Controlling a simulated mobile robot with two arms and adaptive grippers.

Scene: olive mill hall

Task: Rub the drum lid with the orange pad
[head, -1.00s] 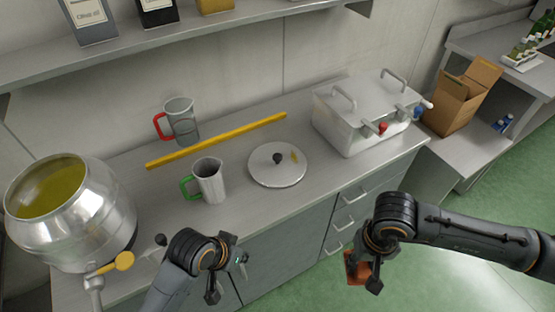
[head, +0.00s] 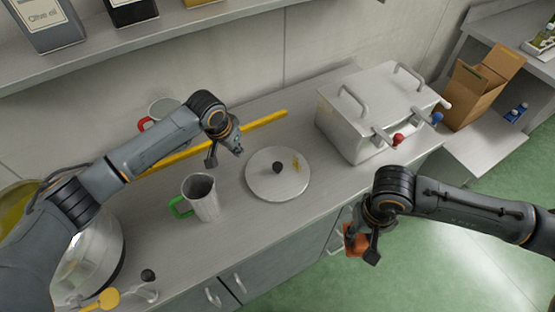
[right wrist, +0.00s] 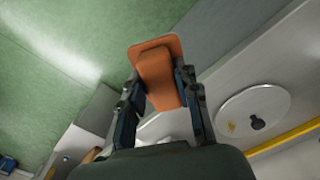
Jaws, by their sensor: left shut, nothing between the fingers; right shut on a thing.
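The drum lid (head: 262,185) is a round pale metal disc with a dark knob (head: 277,168), lying on the steel counter. A yellow-brown smear (head: 296,163) marks it right of the knob. The lid also shows in the right wrist view (right wrist: 270,103). My right gripper (head: 361,247) is shut on the orange pad (head: 355,238), in front of the counter edge, right of and nearer than the lid. The pad sticks out between the fingers in the right wrist view (right wrist: 158,70). My left gripper (head: 224,157) is shut and empty, above the counter just left of the lid.
A green-handled jug (head: 203,199) stands left of the lid. A red-handled jug (head: 160,110) is partly hidden behind my left arm. A yellow bar (head: 262,121) lies behind the lid. A lidded steel box with taps (head: 375,95) stands right. A metal drum (head: 95,250) is at left.

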